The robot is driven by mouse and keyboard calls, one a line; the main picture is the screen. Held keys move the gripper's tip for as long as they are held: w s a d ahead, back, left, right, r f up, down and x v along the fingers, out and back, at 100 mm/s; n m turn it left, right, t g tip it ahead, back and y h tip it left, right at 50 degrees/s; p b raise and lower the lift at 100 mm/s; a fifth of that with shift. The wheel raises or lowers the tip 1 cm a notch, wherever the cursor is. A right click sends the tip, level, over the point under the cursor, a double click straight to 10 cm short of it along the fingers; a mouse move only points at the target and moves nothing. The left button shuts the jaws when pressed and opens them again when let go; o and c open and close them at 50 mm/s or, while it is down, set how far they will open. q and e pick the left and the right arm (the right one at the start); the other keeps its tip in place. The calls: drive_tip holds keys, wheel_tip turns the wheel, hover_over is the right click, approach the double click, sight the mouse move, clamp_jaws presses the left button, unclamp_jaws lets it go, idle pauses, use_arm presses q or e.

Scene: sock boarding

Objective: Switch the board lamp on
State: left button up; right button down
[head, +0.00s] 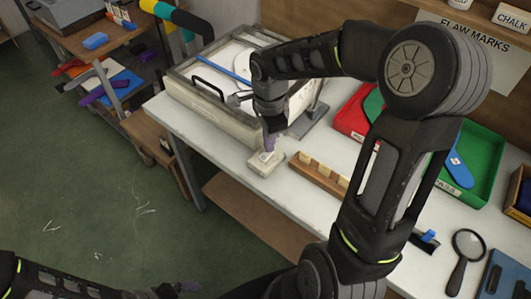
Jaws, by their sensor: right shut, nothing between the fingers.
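A small pale switch box (258,167) sits at the front edge of the white table, before the large pale framed box (205,99). I cannot tell whether a lamp is lit. My left gripper (178,289) is low at the bottom edge, its jaws unclear.
A wooden rack (318,178) with pale blocks stands right of the switch box. Red (352,121) and green (487,152) trays lie behind my right arm. A magnifying glass (467,246) lies at the front right. A cluttered wooden shelf stands left, across open green floor.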

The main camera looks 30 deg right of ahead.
drive_tip(key=shift+f+b, duration=0.5)
drive_tip(key=shift+f, duration=0.05)
drive_tip(key=shift+r+p, duration=2.35)
drive_tip(key=shift+r, duration=1.2)
